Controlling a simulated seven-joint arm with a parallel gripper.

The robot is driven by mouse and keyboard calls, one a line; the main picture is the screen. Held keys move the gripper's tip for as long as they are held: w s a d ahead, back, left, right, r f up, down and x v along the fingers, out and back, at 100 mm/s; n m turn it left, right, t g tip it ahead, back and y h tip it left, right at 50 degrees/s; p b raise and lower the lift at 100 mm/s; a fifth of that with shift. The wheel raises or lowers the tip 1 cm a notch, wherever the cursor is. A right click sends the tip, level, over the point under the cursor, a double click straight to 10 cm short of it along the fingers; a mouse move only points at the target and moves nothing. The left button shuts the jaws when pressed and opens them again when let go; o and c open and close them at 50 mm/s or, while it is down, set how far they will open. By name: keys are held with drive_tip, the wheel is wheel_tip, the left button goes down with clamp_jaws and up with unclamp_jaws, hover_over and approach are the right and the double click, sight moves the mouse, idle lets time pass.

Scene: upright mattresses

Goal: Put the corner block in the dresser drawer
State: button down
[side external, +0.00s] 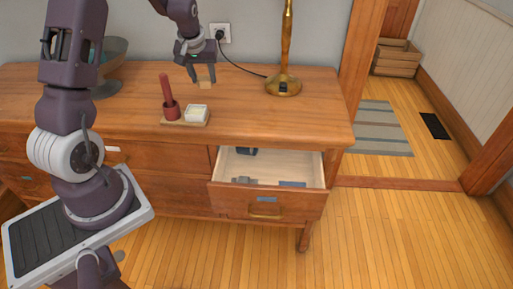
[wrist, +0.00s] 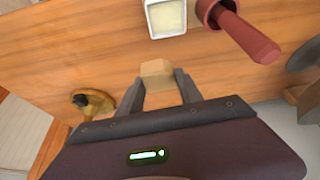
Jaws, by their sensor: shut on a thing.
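The corner block is a small light-wood piece (wrist: 156,69) between my gripper's fingertips in the wrist view. In the side view the block (side external: 205,85) shows as a small tan piece at the fingertips, over the back of the dresser top. My gripper (side external: 203,81) is shut on it; I cannot tell whether the block still touches the wood. The dresser drawer (side external: 267,207) is pulled open at the dresser's right end, below and to the right of my gripper. Inside it lie a dark item at the back and grey and blue items nearer the front.
A small board with a red holder and stick (side external: 170,109) and a white square dish (side external: 196,114) sits in front of my gripper. A brass lamp (side external: 284,85) stands to the right, its cord running to a wall outlet. A bowl (side external: 110,75) is at left.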

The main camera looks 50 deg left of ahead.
drive_tip(key=d+r+m+t+h, duration=0.1)
drive_tip(key=d+r+m+h, duration=0.2)
drive_tip(key=d+m, duration=1.45)
drive_tip(key=s+d+f+n, duration=0.4)
drive_tip(key=d+n, duration=0.3)
drive_tip(key=d, duration=0.1)
drive_tip(key=shift+s+f+n+t, duration=0.15)
drive_tip(key=shift+f+n+t, duration=0.1)
drive_tip(key=shift+n+t, duration=0.1)
drive_tip(key=shift+a, duration=0.1)
drive_tip(key=a+n+g+y, duration=0.35)
drive_tip(key=a+n, duration=0.85)
drive_tip(key=a, duration=2.1)
drive_tip(key=s+a+r+n+g, duration=0.1)
drive_tip(key=s+a+n, duration=0.25)
drive_tip(key=a, duration=0.45)
drive_tip(key=s+a+r+n, duration=0.1)
drive_tip(key=s+a+n, duration=0.1)
drive_tip(key=s+a, duration=0.45)
drive_tip(key=shift+n+y, duration=0.25)
drive_tip(key=shift+y, duration=0.1)
drive_tip(key=f, duration=0.3)
drive_tip(key=w+a+f, duration=0.1)
drive_tip(key=f, duration=0.6)
drive_tip(key=shift+w+a, duration=0.2)
